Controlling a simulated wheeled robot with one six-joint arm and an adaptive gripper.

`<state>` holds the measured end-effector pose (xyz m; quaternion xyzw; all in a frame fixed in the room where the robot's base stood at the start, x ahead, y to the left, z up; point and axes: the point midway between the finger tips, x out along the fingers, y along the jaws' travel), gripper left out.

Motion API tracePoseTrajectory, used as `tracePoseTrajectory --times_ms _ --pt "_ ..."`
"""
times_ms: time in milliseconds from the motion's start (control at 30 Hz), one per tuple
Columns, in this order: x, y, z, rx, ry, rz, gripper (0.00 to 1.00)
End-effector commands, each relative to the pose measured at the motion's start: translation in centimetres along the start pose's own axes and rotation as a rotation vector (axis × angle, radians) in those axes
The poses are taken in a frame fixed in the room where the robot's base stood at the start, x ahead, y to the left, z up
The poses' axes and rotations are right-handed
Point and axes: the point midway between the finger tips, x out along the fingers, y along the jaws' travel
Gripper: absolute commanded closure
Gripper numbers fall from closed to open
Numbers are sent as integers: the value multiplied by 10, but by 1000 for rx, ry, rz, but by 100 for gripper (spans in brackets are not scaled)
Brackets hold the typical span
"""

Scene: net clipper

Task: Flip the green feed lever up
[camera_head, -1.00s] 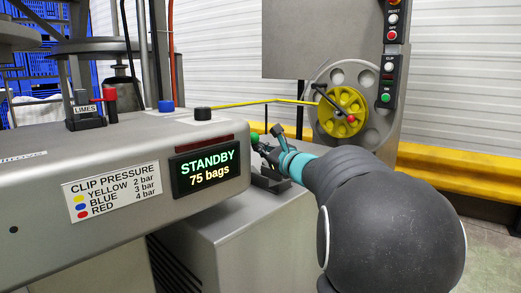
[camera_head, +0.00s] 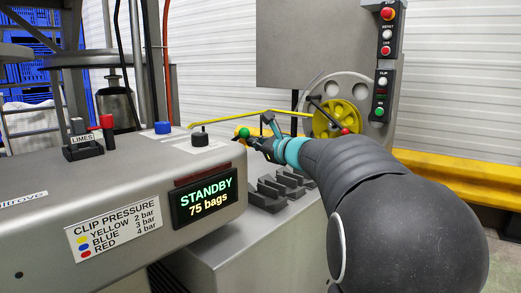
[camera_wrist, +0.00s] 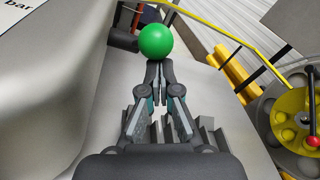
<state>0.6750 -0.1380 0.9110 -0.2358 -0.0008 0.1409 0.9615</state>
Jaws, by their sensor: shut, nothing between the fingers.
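The green ball of the feed lever (camera_head: 245,132) shows beyond the right end of the machine's top, a little higher in the picture than the nearby black knob. Its stem is mostly hidden, so I cannot tell the lever's exact angle. My gripper (camera_head: 257,143) is shut and empty, just right of and slightly below the ball. In the wrist view the ball (camera_wrist: 156,41) is straight beyond the fingertips (camera_wrist: 157,70), very close to them. I cannot tell whether they touch.
The clip machine's housing with the STANDBY screen (camera_head: 206,198) is left of my arm. Dark brackets (camera_head: 280,187) sit below the gripper. A yellow reel (camera_head: 338,118) and button column (camera_head: 384,65) stand behind. A yellow rod (camera_head: 262,111) runs above the gripper.

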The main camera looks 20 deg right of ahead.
Motion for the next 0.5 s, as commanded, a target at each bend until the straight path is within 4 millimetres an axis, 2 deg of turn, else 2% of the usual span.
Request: tracePoseTrajectory --times_ms 33,200,500 --pt "2 -4 9 -3 -2 0 100" --pt "10 -13 27 -1 -1 -1 100" --pt "22 -21 48 -2 1 -3 100"
